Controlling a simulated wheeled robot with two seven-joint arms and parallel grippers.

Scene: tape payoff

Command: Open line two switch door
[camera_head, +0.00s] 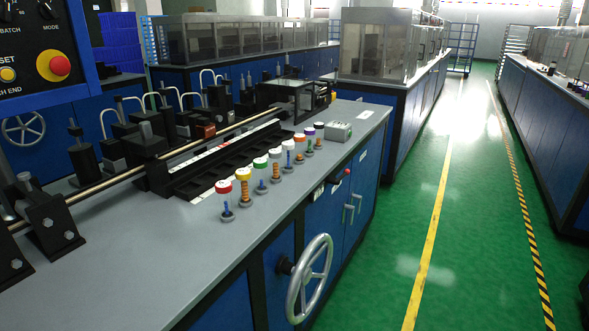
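Neither of my grippers is in view. Blue cabinet doors (331,217) are set in the front face of the near grey-topped workbench. They look shut. Two upright metal handles (349,214) sit side by side on them. Above the handles is a dark strip with a red knob (347,172) and a small pale plate (318,191). I cannot read any label that marks a line two switch door. A large metal handwheel (310,277) stands out from the bench front, nearer than the handles.
The workbench top (150,250) carries a long metal rod (130,184), a row of small capped cylinders (260,175) and a grey box (337,131). A blue control panel (45,50) is at upper left. The green floor aisle (400,220) to the right is clear, beyond which stands another blue bench (545,125).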

